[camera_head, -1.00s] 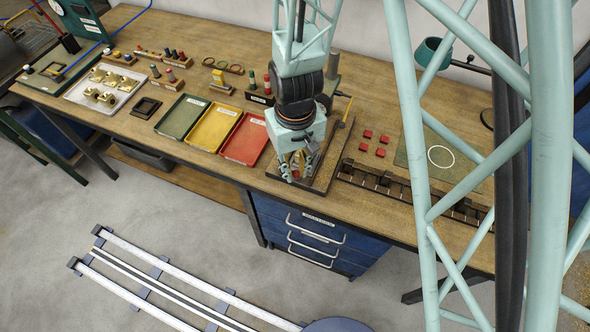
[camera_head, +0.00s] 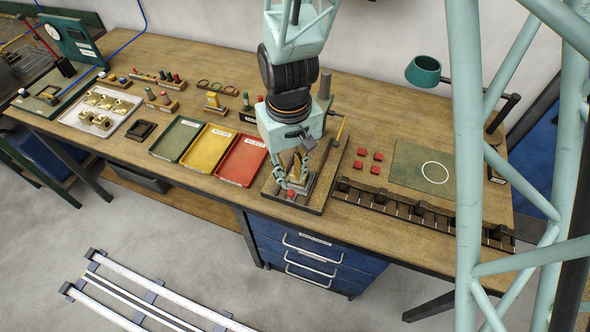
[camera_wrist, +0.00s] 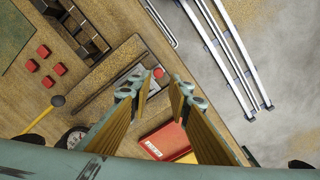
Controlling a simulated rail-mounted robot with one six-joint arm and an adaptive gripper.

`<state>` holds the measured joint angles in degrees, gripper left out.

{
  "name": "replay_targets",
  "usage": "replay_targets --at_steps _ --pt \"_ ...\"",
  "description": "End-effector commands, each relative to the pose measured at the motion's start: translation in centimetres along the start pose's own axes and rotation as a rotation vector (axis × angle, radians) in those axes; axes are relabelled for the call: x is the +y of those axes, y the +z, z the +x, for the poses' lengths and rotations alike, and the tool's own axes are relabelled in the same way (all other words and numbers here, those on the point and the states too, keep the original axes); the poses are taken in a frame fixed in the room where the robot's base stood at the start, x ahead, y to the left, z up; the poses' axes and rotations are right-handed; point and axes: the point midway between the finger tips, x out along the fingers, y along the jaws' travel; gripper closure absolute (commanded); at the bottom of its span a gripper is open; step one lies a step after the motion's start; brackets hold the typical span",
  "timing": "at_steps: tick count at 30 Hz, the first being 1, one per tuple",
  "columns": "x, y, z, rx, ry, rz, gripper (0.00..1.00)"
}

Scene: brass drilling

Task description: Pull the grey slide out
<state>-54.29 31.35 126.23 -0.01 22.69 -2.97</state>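The grey slide (camera_wrist: 128,73) lies in the wooden-based fixture at the bench's front edge. A red knob (camera_wrist: 158,72) is at its front end, and the knob also shows low in the fixture in the head view (camera_head: 291,193). My gripper (camera_wrist: 160,81) points down over the slide's front end with its fingers apart. In the wrist view the knob shows between the two fingertips. I cannot tell whether they touch it. In the head view my gripper (camera_head: 291,181) hides part of the slide.
Green (camera_head: 177,138), yellow (camera_head: 207,148) and red (camera_head: 241,160) trays stand left of the fixture. Several red blocks (camera_head: 362,152) and a green mat (camera_head: 422,165) lie to the right. A dark slotted rack (camera_head: 425,210) runs along the front edge. Blue drawers (camera_head: 315,255) are below.

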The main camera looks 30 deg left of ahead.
Motion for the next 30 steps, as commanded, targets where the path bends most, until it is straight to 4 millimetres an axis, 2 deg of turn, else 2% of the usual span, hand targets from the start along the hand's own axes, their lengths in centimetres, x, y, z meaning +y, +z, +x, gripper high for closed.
replay_targets --at_steps 1,6,12,30 --pt "-0.1 -0.2 -0.9 0.007 0.000 -0.002 0.82" --pt "-0.2 -0.2 -2.6 0.009 0.000 -0.004 0.82" --pt "-0.3 -0.2 -3.8 0.009 0.000 -0.005 0.82" --pt "-0.4 -0.2 -4.3 0.009 0.000 -0.006 0.82"
